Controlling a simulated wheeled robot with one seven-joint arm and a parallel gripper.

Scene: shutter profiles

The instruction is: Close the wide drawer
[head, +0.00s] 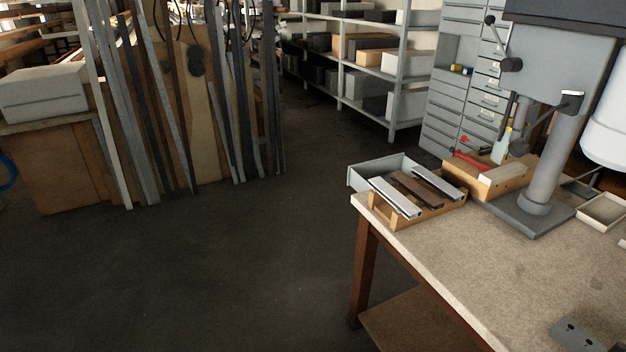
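A grey open-topped drawer or tray (378,168) shows at the far left corner of the workbench, partly hidden behind a wooden rack of profiles. I cannot tell whether it rests on the bench or sticks out of a cabinet behind it. A tall grey drawer cabinet (443,137) stands behind the bench with many labelled drawers. High in its left column is a dark open space with small yellow and blue items at its lower edge. I cannot tell for sure which is the wide drawer. My gripper is not in view.
The workbench (445,262) fills the lower right. It carries the wooden profile rack (430,216), a drill press (548,170), a wooden block (500,182) and a shallow tray (603,212). Long profiles (140,120) lean at the left. The dark floor (220,265) is clear.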

